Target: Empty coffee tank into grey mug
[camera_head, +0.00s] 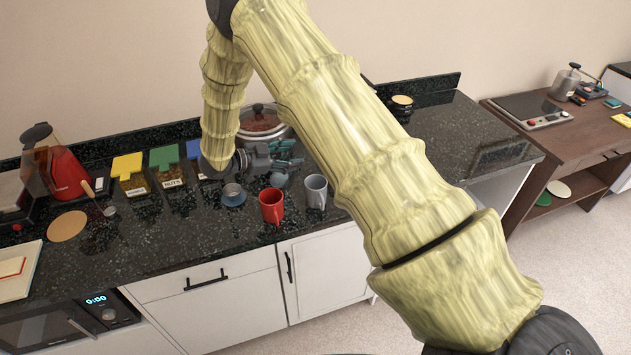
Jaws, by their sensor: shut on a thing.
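The grey mug (316,192) stands upright on the dark speckled counter, just right of a red mug (271,206). My gripper (288,160) is above and behind the two mugs, pointing right, and is shut on a small blue-grey rounded thing (279,179). This thing hangs a little left of the grey mug. It may be the coffee tank, but it is too small and partly covered to be sure. I cannot see what is inside it or inside the mug.
A small round blue-grey container (233,194) stands left of the red mug. A pot (262,122) is behind my gripper. Jars with yellow (128,168) and green (165,160) lids stand left, beside a red appliance (68,175). The counter's right part is mostly clear.

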